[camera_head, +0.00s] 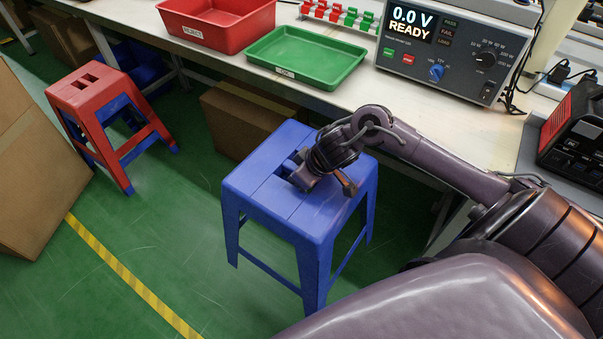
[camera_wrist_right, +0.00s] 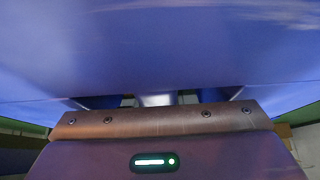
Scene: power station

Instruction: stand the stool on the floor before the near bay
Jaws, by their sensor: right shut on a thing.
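A blue stool (camera_head: 265,195) is upright in the middle of the head view, in front of the workbench. My right gripper (camera_head: 325,180) comes down on its seat from the right and is shut on it at the slots in the seat. The fingertips are hidden by the seat and the wrist. In the right wrist view the blue seat (camera_wrist_right: 160,50) fills the upper part, close to the gripper. I cannot tell whether the stool's feet touch the floor. My left gripper is not in view.
A red stool (camera_head: 85,92) with blue parts beneath stands at the left. A large carton (camera_head: 35,165) is at the left edge. The workbench (camera_head: 350,105) bears a red bin (camera_head: 215,28), a green tray (camera_head: 305,58) and a tester (camera_head: 445,60). Green floor with a yellow line (camera_head: 120,268) is clear at front left.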

